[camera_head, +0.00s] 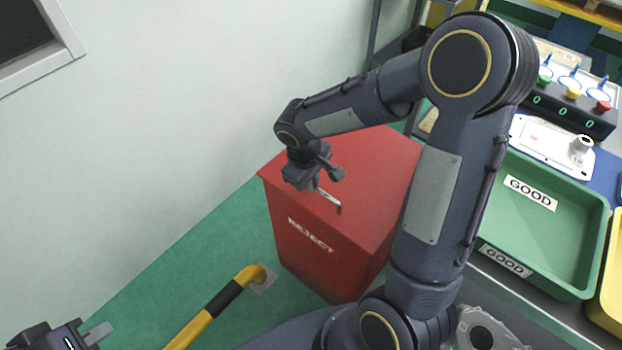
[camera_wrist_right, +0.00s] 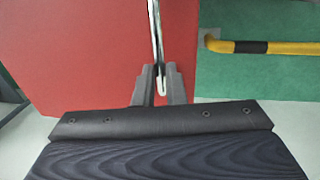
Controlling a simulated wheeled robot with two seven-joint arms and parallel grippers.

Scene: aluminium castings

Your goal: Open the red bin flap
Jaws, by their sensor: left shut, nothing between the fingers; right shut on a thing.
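The red bin (camera_head: 310,245), marked "REJECT", stands on the green floor near the wall. Its red top with the flap (camera_head: 370,165) shows no open gap; part of it is hidden behind my right arm. My right gripper (camera_head: 316,186) is over the bin's front top edge, shut on a thin bright metal bar (camera_head: 332,197). In the right wrist view, the bar (camera_wrist_right: 156,45) runs between the fingertips (camera_wrist_right: 160,88) over the red surface. I cannot tell whether the bar is fixed to the flap. My left gripper (camera_head: 97,333) is shut and empty at the lower left, away from the bin.
A yellow and black rail (camera_head: 215,305) stands on the floor in front of the bin. At right are a green "GOOD" tray (camera_head: 545,225), a yellow tray (camera_head: 610,285), a button box (camera_head: 570,105) and a grey casting (camera_head: 485,330). A white wall borders the bin's left.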

